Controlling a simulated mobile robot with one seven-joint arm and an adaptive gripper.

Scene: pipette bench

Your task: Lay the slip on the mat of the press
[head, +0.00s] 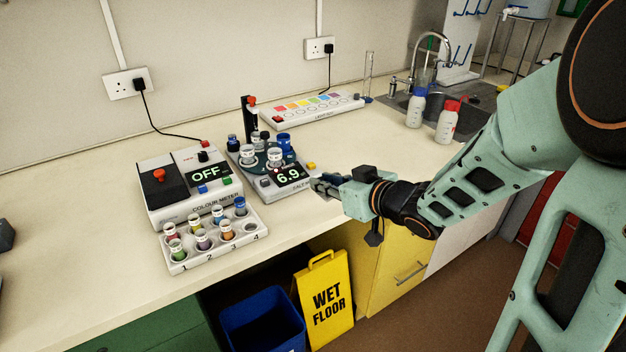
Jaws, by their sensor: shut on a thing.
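My gripper (322,185) is at the front edge of the bench, pointing left, just right of the salt meter (298,190). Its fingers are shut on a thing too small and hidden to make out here. I cannot pick out a slip in this view. I see no press or mat that I can name for certain. A black upright post with a red knob (249,104) stands behind the salt meter, partly hidden by the jars.
The colour meter (160,203) reads OFF. A numbered rack (180,262) holds several capped vials. A light box (312,110), bottles (416,108) and a sink (475,97) lie farther back. A wet floor sign (328,302) and blue bin (262,325) stand below.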

